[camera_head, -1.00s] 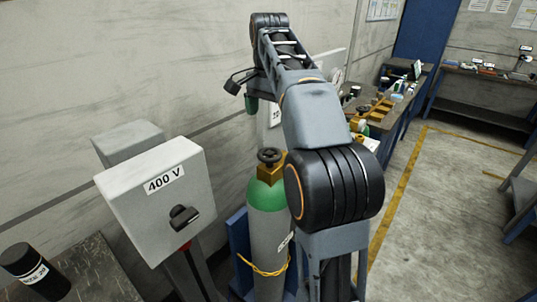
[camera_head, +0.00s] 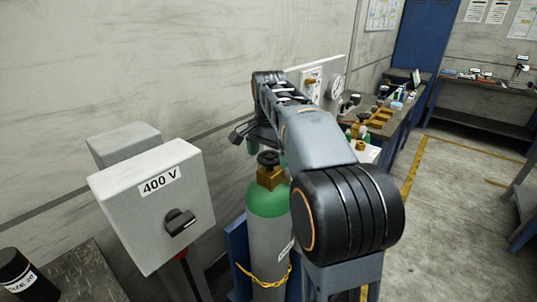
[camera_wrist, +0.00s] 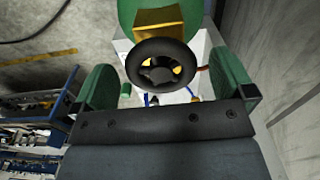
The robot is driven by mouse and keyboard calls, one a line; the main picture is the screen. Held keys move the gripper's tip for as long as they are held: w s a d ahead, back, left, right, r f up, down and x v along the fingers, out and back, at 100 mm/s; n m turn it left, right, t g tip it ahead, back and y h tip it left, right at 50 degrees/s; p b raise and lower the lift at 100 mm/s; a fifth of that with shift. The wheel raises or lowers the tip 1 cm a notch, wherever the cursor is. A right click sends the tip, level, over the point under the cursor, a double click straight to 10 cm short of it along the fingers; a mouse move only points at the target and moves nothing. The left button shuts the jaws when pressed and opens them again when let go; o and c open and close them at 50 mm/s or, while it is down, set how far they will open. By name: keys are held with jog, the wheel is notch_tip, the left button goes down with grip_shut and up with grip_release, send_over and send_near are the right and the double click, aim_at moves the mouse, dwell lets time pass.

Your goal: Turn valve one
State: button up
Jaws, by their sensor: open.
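A black round handwheel (camera_head: 268,158) sits on a brass valve body (camera_head: 270,177) on top of a grey gas cylinder with a green shoulder (camera_head: 267,200). I cannot read any label that names it valve one. In the wrist view the handwheel (camera_wrist: 160,66) lies between the two green fingers of my gripper (camera_wrist: 165,76), with a gap on each side. In the head view my gripper (camera_head: 267,147) is just above the handwheel and partly hidden by my arm. The gripper is open and holds nothing.
A grey box marked 400 V (camera_head: 152,205) with a black rotary switch stands to the left of the cylinder. A yellow chain (camera_head: 262,276) goes around the cylinder. A wall panel (camera_head: 312,85) and a cluttered workbench (camera_head: 395,120) are behind my arm. Open floor lies at right.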

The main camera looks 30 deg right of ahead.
aim_at(270, 157)
jog(key=shift+c, duration=0.4)
jog(key=c, duration=0.8)
jog(key=shift+r+n+p, duration=0.25)
jog(key=shift+n+p, duration=0.8)
jog(key=shift+n, duration=0.05)
jog(key=shift+c, duration=0.2)
jog(key=shift+f+n+p, duration=0.25)
jog(key=shift+n+p, duration=0.35)
jog(key=shift+n, duration=1.1)
jog(key=o, duration=0.9)
jog(key=shift+r, duration=0.1)
notch_tip(270, 157, up, 14)
jog(key=p, duration=0.2)
jog(key=shift+s+f+p, duration=0.1)
jog(key=shift+f+p, duration=0.1)
jog(key=shift+p, duration=0.15)
